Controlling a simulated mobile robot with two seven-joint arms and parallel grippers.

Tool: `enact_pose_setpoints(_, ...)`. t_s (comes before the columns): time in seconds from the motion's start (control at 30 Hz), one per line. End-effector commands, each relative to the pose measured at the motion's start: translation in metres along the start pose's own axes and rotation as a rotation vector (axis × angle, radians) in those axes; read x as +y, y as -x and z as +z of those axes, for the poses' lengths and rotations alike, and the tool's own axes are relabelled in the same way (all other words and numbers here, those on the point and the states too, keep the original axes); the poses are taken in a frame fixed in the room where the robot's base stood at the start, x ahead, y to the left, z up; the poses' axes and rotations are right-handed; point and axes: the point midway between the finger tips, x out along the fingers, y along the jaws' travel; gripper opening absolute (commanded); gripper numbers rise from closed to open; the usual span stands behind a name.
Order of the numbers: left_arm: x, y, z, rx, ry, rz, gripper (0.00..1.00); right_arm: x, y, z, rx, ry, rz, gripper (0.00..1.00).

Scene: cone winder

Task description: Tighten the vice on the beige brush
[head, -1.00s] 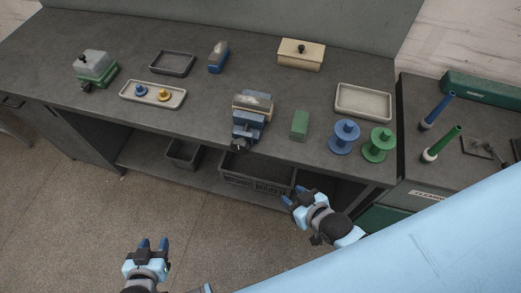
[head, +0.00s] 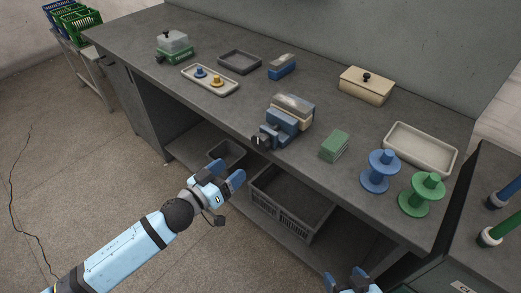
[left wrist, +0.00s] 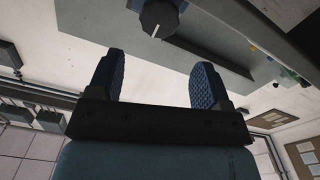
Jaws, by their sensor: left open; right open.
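The blue vice (head: 282,124) stands at the front edge of the bench in the head view. The beige brush (head: 297,110), with grey bristles on top, sits in the vice, between its jaws as far as I can tell. The vice's dark knob (head: 259,141) faces the front; a dark knob with a white mark, apparently the same one, shows in the left wrist view (left wrist: 158,16). My left gripper (head: 227,172) is open and empty, in front of and below the knob, apart from it. My right gripper (head: 346,276) is open at the bottom edge, partly cut off.
A green block (head: 335,145), a blue spool (head: 380,171) and a green spool (head: 421,193) stand right of the vice. A blue brush (head: 282,66) and a lidded beige box (head: 366,86) lie behind. A crate (head: 290,205) sits on the shelf below.

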Motion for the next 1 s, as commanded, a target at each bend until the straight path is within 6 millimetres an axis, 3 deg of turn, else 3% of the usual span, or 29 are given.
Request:
enact_pose_setpoints(0.2, 0.001, -0.044, -0.003, 0.003, -0.001, 0.000, 0.72, -0.002, 0.000, -0.006, 0.009, -0.005, 0.000, 0.74)
enact_pose_setpoints(0.53, 0.000, -0.107, -0.002, 0.002, 0.000, -0.002, 0.72, 0.000, -0.003, -0.001, 0.000, -0.005, 0.002, 0.74)
enact_pose_setpoints(0.7, 0.000, -0.123, -0.001, 0.000, 0.001, -0.002, 0.72, 0.002, -0.002, 0.003, -0.005, 0.002, 0.003, 0.74)
enact_pose_setpoints(1.0, 0.000, -0.127, -0.001, 0.000, 0.002, -0.002, 0.72, 0.003, 0.002, 0.005, -0.009, 0.008, 0.003, 0.74)
